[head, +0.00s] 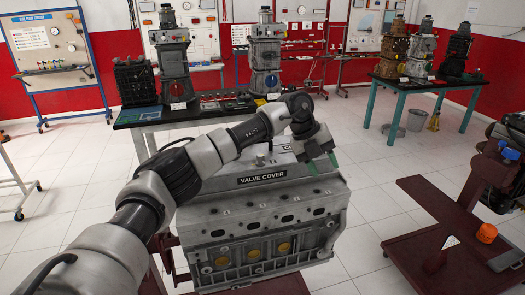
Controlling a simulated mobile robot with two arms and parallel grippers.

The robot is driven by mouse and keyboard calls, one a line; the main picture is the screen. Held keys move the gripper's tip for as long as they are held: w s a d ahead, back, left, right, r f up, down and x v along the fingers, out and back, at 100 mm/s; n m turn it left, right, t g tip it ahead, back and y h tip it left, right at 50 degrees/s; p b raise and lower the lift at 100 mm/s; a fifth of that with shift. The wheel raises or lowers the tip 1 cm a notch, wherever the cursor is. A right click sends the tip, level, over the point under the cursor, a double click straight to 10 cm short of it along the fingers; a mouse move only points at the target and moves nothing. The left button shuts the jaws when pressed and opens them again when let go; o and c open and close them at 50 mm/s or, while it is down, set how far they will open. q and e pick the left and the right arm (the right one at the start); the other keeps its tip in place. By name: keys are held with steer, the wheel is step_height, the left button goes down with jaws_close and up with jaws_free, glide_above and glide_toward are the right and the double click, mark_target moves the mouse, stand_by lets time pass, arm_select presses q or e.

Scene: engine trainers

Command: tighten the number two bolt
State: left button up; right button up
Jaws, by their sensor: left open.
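The engine block (262,225) stands in front of me, with the grey valve cover (225,172) on top, labelled "VALVE COVER". A small upright cap or bolt-like part (260,159) shows near the middle of the cover. I cannot tell which bolt is number two; numbers are too small to read. My left gripper (324,165) points down over the right end of the valve cover, its two green-tipped fingers apart and nothing between them. I cannot tell whether the tips touch the cover. My left arm hides part of the cover's left side. My right gripper does not show.
A dark table (155,117) with engine parts stands behind the engine. A green-legged table (425,84) with more engine models is at the back right. A dark red stand (428,250) with an orange part (487,233) is at right. White tiled floor lies clear between.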

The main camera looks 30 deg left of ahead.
mark_target(260, 155)
arm_select(q)
steer(key=s+a+r+n+g+y, duration=0.1)
steer(key=s+a+r+n+y, duration=0.15)
steer(key=a+r, duration=0.4)
steer(key=s+a+r+n+g+y, duration=0.15)
steer(key=a+r+y, duration=0.25)
steer(key=a, duration=0.6)
steer(key=shift+t+h, duration=0.25)
steer(key=shift+t, duration=0.1)
step_height(260, 155, down, 9)
steer(key=p, duration=0.3)
steer(key=shift+w+d+f, duration=0.1)
steer(key=shift+f, duration=0.65)
jaws_close()
